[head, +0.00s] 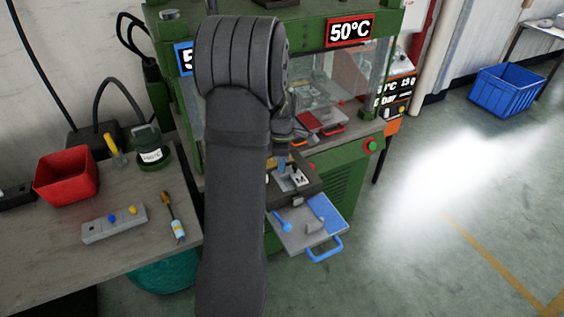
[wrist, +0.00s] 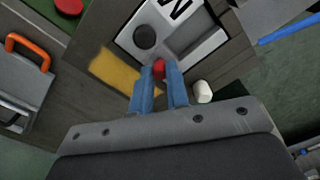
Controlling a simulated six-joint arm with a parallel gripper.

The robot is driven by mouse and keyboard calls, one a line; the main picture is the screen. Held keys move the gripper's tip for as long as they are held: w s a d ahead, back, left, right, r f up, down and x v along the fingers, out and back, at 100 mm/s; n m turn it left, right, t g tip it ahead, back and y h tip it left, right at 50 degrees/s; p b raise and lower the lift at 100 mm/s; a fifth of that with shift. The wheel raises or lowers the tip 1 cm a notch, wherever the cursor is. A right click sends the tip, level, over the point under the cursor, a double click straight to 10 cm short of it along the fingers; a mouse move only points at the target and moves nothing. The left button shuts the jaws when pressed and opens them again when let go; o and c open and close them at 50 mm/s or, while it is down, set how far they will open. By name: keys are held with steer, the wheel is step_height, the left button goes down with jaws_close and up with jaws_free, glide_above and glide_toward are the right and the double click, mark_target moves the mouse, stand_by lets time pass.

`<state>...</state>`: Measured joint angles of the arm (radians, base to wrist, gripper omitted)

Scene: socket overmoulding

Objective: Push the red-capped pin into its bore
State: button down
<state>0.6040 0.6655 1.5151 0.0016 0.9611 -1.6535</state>
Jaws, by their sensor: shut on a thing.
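My gripper (wrist: 159,78) has two blue fingers, shut on the red-capped pin (wrist: 159,68) in the wrist view. Only the red cap shows between the fingertips; the pin's shank is hidden. The fingertips are at the near edge of a light grey mould block (wrist: 205,45), which has a dark round spot (wrist: 145,37) and a recess. I cannot tell which opening is the pin's bore, or whether the pin touches the block. In the head view, a blue finger of my gripper (head: 282,163) shows just above the grey block (head: 293,180), and my arm hides much around it.
A small white cylinder (wrist: 202,92) and a yellow patch (wrist: 114,70) lie beside the block. The green press (head: 345,190) stands around the work area. A blue-handled tray (head: 325,233) sits in front. The left bench holds a red bin (head: 66,175) and a screwdriver (head: 177,225).

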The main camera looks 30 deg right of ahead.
steer(key=c, duration=1.3)
jaws_free()
step_height(320, 180, up, 18)
steer(key=shift+f, duration=0.25)
step_height(320, 180, down, 18)
steer(key=shift+r, duration=0.5)
